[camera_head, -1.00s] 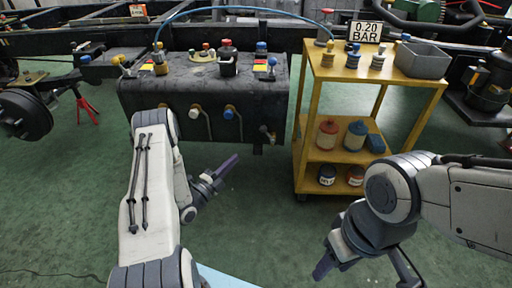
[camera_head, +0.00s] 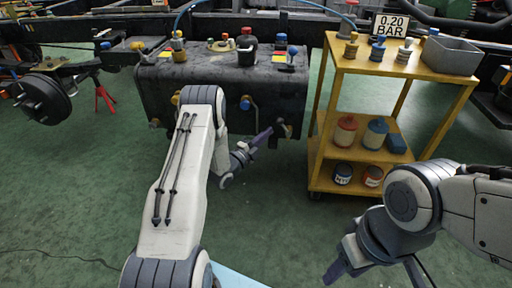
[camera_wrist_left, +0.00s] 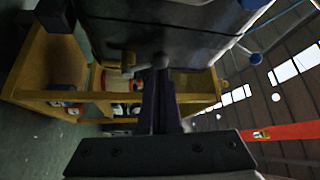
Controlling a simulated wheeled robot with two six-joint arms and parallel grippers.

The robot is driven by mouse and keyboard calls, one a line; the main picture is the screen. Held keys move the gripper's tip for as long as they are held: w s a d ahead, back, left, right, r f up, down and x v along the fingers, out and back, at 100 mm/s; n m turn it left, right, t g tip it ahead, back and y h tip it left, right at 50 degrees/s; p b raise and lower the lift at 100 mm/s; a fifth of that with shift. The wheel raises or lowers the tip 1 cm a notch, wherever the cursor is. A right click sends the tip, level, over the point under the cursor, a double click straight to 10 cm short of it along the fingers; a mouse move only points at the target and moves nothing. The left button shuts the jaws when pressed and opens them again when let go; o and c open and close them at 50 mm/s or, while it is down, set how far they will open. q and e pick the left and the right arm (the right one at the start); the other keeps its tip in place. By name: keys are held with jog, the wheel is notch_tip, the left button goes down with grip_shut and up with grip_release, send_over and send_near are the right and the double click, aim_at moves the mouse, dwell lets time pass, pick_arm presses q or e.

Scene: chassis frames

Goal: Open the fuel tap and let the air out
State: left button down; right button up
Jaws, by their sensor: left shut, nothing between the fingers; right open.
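The dark fuel tank (camera_head: 210,78) stands at the upper middle of the head view. Several fittings with coloured caps sit on its top, among them a yellow-based one (camera_head: 178,46) at the left and a dark one with a red cap (camera_head: 246,48). Small taps show on its front, one (camera_head: 246,103) with a blue knob and another (camera_head: 284,128) near the right edge. My left gripper (camera_head: 264,135) is shut and empty before the front's lower right. In the left wrist view, a brass tap (camera_wrist_left: 129,63) shows beside its fingertips; contact cannot be told. My right gripper (camera_head: 333,272) is open and empty.
A blue hose (camera_head: 260,6) arches above the tank. Green floor (camera_head: 70,220) is clear at left.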

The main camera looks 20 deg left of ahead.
aim_at(278, 123)
pick_arm(q)
jog(key=x, duration=0.3)
jog(key=shift+w+b, duration=0.15)
jog(key=shift+b, duration=0.25)
pick_arm(e)
jog(key=shift+f, duration=0.75)
pick_arm(q)
jog(key=shift+d+r, duration=0.1)
jog(key=shift+r, duration=0.05)
pick_arm(e)
jog(key=shift+r, duration=0.15)
